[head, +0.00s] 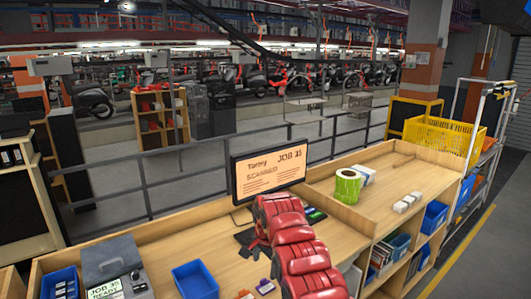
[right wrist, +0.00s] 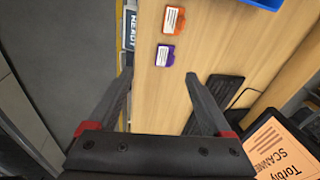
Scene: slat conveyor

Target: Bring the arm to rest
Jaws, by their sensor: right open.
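My right arm, with red rounded links, reaches over the wooden workbench (head: 165,262) in the head view. My right gripper (head: 259,246) is beside the keyboard, mostly hidden by the arm. In the right wrist view its two dark fingers (right wrist: 158,80) stand wide apart with nothing between them. The bench top lies below them. My left gripper is not in view.
A monitor (head: 268,172) reading "SCANNED" stands behind the arm. A black keyboard (right wrist: 213,100) lies near the fingers. An orange card (right wrist: 174,20) and a purple card (right wrist: 165,56) lie farther along. A blue bin (head: 194,280) and a label printer (head: 112,268) are to the left.

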